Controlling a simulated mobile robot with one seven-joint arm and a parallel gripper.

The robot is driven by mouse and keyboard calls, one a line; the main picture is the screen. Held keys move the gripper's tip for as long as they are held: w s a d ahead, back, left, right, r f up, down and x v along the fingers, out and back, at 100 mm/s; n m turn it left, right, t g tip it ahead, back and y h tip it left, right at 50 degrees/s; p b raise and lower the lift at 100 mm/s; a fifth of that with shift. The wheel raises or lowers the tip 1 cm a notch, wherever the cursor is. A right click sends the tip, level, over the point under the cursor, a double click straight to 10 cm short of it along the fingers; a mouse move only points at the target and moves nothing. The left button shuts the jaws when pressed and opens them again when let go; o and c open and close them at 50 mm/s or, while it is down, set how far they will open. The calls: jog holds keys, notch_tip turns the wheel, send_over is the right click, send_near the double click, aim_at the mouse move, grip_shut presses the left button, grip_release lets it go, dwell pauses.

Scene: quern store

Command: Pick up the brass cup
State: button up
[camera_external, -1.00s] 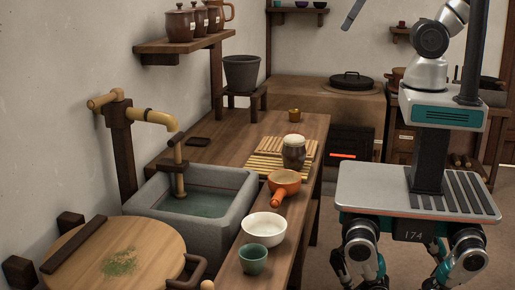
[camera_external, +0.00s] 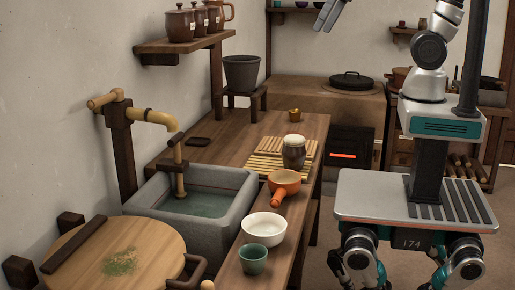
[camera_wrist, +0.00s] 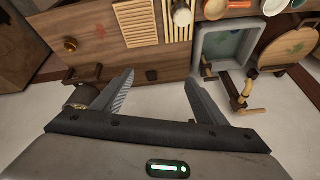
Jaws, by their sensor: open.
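The brass cup (camera_external: 295,115) is a small golden cup standing at the far end of the wooden counter in the external view. In the wrist view it (camera_wrist: 70,45) is a small brown-gold round shape at the upper left, on the wood. My gripper (camera_external: 334,14) is high above the counter at the top of the external view, up and to the right of the cup and well apart from it. In the wrist view my gripper (camera_wrist: 159,78) has its two fingers spread wide with nothing between them. The cup lies outside the fingers, beyond the left one.
Slatted mats (camera_external: 262,161), a dark jar with a pale top (camera_external: 294,153), an orange pan (camera_external: 285,180), a white bowl (camera_external: 264,227) and a green cup (camera_external: 253,260) stand nearer along the counter. A grey bucket (camera_external: 241,72) stands beyond. Counter around the brass cup is clear.

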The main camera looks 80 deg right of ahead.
jog(key=w+d+f+m+b, duration=0.3)
jog(key=w+d+f, duration=0.4)
jog(key=d, duration=0.2)
jog(key=m+g+h+b, duration=0.35)
jog(key=m+b, duration=0.35)
jog(key=b, duration=0.3)
send_over(295, 114)
jog(key=shift+h, duration=0.45)
jog(key=f, duration=3.2)
jog(key=shift+s+d+f, duration=0.1)
jog(key=shift+s+d, duration=0.05)
jog(key=shift+d, duration=0.25)
jog(key=shift+b+x, duration=0.65)
jog(key=shift+x, duration=2.55)
jog(key=shift+a, duration=0.2)
jog(key=c, duration=1.1)
